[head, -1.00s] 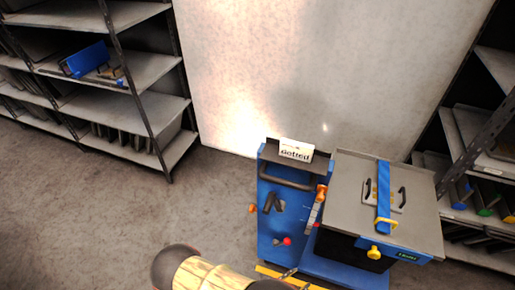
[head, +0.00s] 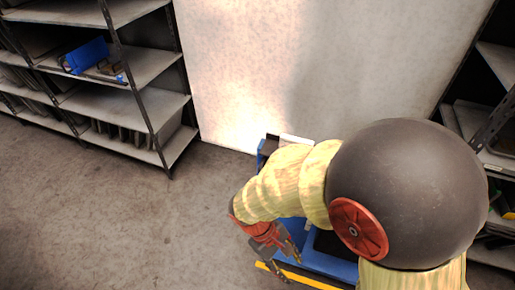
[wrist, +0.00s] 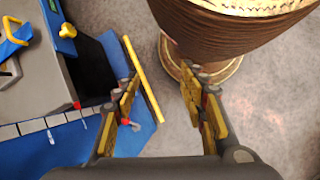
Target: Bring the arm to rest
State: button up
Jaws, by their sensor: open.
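My arm, with cream sleeves and a dark round joint, is folded across the right half of the head view. My gripper (head: 292,270) hangs low in front of the blue cart (head: 345,268). The box (wrist: 30,85) shows in the wrist view at the left.
The yellow bar (wrist: 143,80) along the cart's edge lies close to the left finger. Shelving (head: 120,65) stands at the far left, and another rack (head: 500,130) at the right. A pale wall panel (head: 260,70) is behind. The floor (head: 100,225) at the left is clear.

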jog(key=d+r+m+t+y, duration=0.2)
jog(key=d+r+m+t, duration=0.2)
jog(key=r, duration=0.8)
jog(key=w+d+r+m+t+y, duration=0.1)
jog(key=d+r+m+t+y, duration=0.2)
jog(key=r, duration=1)
jog(key=d+m+t, duration=0.1)
jog(key=d+m, duration=0.1)
jog(key=d, duration=0.1)
jog(key=shift+w+r, duration=0.2)
jog(key=shift+w, duration=0.05)
jog(key=shift+o, duration=0.2)
